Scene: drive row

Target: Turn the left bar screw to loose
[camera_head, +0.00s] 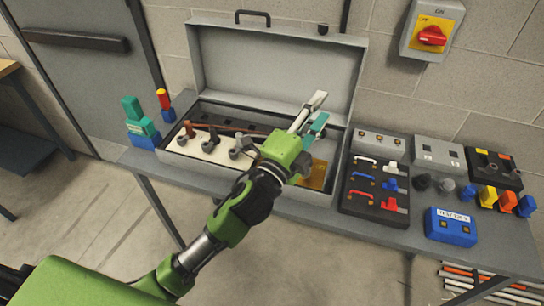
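My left gripper (318,108) is over the right part of an open grey case (190,153). Its two fingers stand apart, with nothing clearly between them. In the case, a pale block (202,152) carries several dark round screws or knobs. A brown bar (225,128) runs behind them. The leftmost knob (189,129) is to the left of my gripper, well apart from it. Whether it is tight or loose cannot be told. My gripper and wrist hide part of the case's right side. My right gripper is not in view.
The case stands on a grey table (393,235), its lid (275,65) raised behind. To the right are a black switch panel (372,205), grey boxes (440,154) and a blue tester (450,227). A red rotary switch (432,36) is on the wall.

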